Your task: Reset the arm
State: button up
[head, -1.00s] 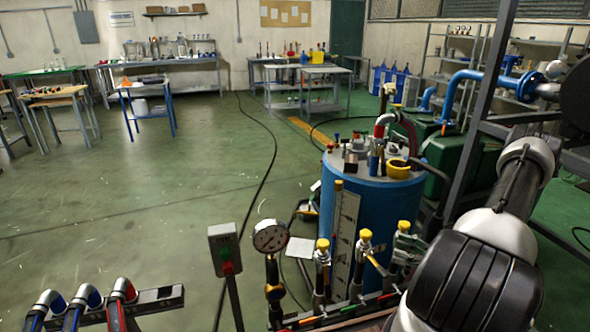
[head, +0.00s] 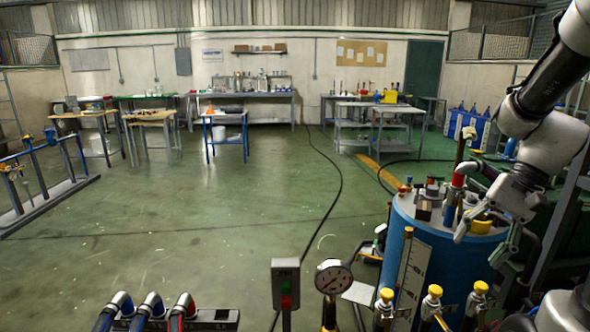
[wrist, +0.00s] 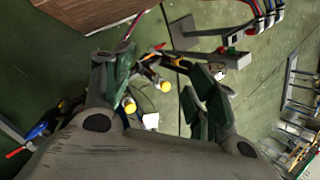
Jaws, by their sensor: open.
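My arm (head: 545,110) is folded at the upper right of the head view, its forearm sloping down from the top edge. My gripper (head: 484,243) points down in front of the blue tank's right side, its fingers apart with nothing visible between them. In the wrist view, my gripper (wrist: 158,82) shows its two dark green-padded fingers spread wide. Yellow-capped valves (wrist: 160,85) appear beyond the gap, with the floor below. Whether the fingers touch the tank cannot be told.
The blue tank (head: 430,270) with fittings on top stands at right. A pressure gauge (head: 333,278), a switch box (head: 286,284) and yellow-capped valves (head: 432,296) stand in front. A metal rack (head: 45,205) is at left.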

jog(key=s+r+n+t+h, duration=0.5)
jog(key=s+r+n, duration=0.2)
jog(key=r, duration=0.1)
dwell(0.9)
